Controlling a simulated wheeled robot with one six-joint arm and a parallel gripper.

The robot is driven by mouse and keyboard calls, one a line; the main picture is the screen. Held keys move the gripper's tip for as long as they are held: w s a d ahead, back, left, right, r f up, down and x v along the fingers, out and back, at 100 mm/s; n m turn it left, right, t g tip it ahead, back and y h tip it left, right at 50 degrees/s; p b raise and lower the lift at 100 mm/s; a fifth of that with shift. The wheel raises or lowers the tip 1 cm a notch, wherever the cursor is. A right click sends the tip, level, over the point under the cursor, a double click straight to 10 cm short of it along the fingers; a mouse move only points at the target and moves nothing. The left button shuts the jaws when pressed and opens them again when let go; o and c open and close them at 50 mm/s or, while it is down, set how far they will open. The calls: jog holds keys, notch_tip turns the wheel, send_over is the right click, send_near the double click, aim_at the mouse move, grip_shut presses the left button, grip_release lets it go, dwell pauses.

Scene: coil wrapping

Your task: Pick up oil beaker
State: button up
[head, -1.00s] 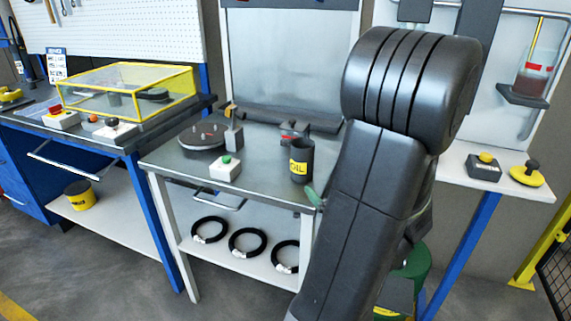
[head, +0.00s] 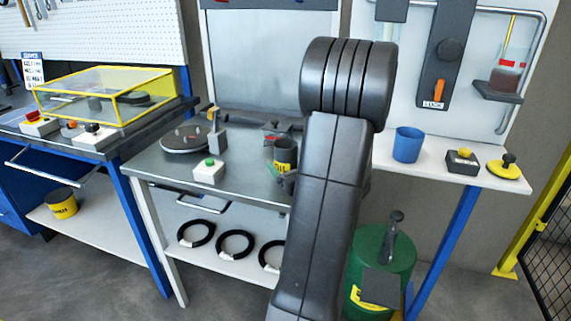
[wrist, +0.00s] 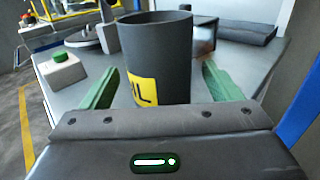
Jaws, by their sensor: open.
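The oil beaker (head: 285,152) is a dark grey cup with a yellow label, standing upright on the metal worktable. In the head view my arm hides part of it. In the wrist view the beaker (wrist: 157,55) stands directly in front of my gripper (wrist: 158,88). The green fingers are spread wide, one on each side of the beaker, with gaps visible between them and its wall. The palm edge hides the beaker's lower part. In the head view only a bit of my gripper (head: 282,178) shows beside my arm.
A white box with a green button (head: 208,171) and a round dark plate (head: 187,139) stand left of the beaker. A blue cup (head: 408,144) stands on the right shelf. Black coils (head: 235,243) lie on the shelf below. A green drum (head: 381,252) stands on the floor.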

jog(key=shift+w+a, duration=0.2)
jog(key=shift+w, duration=0.15)
jog(key=shift+c, duration=0.2)
jog(key=c, duration=1.2)
jog(key=shift+r, duration=0.15)
jog(key=shift+r+p, duration=1.8)
jog(key=shift+r, duration=6.95)
